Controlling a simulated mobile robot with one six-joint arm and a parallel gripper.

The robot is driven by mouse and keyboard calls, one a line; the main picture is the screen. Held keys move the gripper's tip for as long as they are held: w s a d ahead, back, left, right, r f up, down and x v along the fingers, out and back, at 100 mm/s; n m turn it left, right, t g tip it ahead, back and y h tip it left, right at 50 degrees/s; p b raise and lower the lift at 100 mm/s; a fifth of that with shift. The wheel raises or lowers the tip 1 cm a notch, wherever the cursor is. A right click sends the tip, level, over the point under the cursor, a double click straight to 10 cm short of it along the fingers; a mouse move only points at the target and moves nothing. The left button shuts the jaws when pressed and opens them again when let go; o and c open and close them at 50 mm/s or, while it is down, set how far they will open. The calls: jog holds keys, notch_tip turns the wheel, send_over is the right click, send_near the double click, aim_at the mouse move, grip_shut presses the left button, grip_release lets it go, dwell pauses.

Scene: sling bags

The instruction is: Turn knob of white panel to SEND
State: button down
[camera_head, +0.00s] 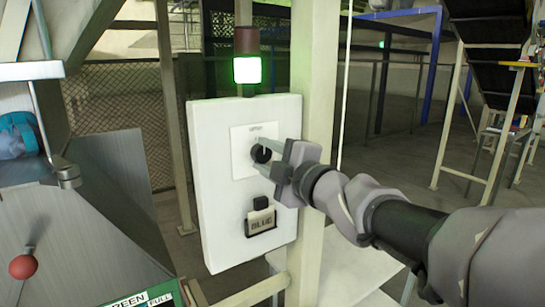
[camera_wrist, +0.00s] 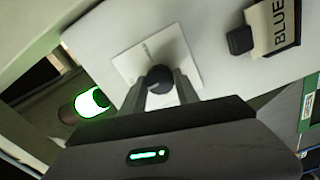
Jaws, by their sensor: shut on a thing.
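The white panel (camera_head: 220,210) is fixed upright to a pale post. Its black knob (camera_head: 261,154) sits on a lighter square plate (camera_head: 240,133) in the upper half. My gripper (camera_head: 262,158) reaches in from the right and is shut on the knob. In the wrist view, the knob (camera_wrist: 159,78) shows between the two fingertips of my gripper (camera_wrist: 161,84). Lettering on the plate is too small to read, and the knob's pointer direction cannot be made out.
A lamp (camera_head: 247,70) glows green above the panel. Below the knob are a small black button (camera_head: 261,202) and a holder with a "BLUE" card (camera_head: 260,223). A grey metal chute (camera_head: 95,200) with a red ball-ended lever (camera_head: 23,267) stands at left.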

jog(key=c, duration=0.9)
grip_release()
jog(key=p+v, duration=0.4)
jog(key=v, duration=1.3)
jog(key=shift+s+d, duration=0.15)
